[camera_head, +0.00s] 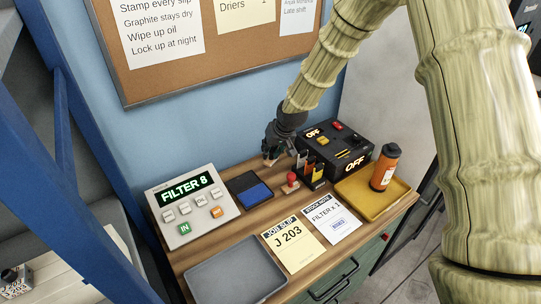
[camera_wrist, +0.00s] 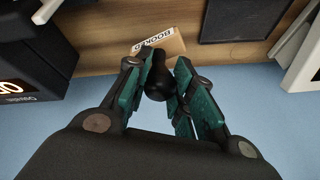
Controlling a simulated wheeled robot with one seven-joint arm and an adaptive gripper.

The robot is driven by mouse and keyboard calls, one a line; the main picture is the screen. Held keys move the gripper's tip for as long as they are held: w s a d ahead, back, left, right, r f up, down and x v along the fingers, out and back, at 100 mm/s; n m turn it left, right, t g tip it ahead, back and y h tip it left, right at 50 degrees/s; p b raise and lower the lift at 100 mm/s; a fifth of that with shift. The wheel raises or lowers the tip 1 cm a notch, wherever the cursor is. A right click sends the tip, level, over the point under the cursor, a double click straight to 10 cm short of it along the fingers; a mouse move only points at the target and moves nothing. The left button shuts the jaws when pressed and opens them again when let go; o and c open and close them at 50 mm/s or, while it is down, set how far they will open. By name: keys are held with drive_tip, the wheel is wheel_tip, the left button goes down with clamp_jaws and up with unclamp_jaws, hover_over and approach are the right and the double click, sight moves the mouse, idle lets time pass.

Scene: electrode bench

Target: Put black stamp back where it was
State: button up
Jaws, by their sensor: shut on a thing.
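My gripper (camera_head: 271,158) is at the back of the bench, between the ink pad and the black switch box. In the wrist view its green-padded fingers (camera_wrist: 160,95) are shut on the black stamp (camera_wrist: 157,78), gripping its dark rounded handle. A light wooden block with lettering like "BOOKED" (camera_wrist: 160,45) shows just beyond the handle and seems to be its base. Whether the base touches the bench is unclear. In the head view the stamp is mostly hidden by my gripper. A red stamp (camera_head: 291,181) stands upright in front of it.
The ink pad (camera_head: 243,182) lies left of my gripper, beside the FILTER 8 panel (camera_head: 170,205). The switch box (camera_head: 355,135) and a pen holder (camera_head: 311,178) are on the right. Two slips (camera_head: 294,250), a grey tray (camera_head: 212,284) and a yellow tray with a bottle (camera_head: 383,168) lie nearer.

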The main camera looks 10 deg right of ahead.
sight(271, 159)
drive_tip(key=shift+f+p, duration=0.85)
drive_tip(key=shift+f, duration=0.85)
drive_tip(key=shift+f, duration=0.1)
drive_tip(key=o, duration=0.8)
drive_tip(key=shift+o, duration=0.2)
drive_tip(key=b+v, duration=0.3)
drive_tip(key=v, duration=0.9)
drive_tip(key=shift+r, duration=0.25)
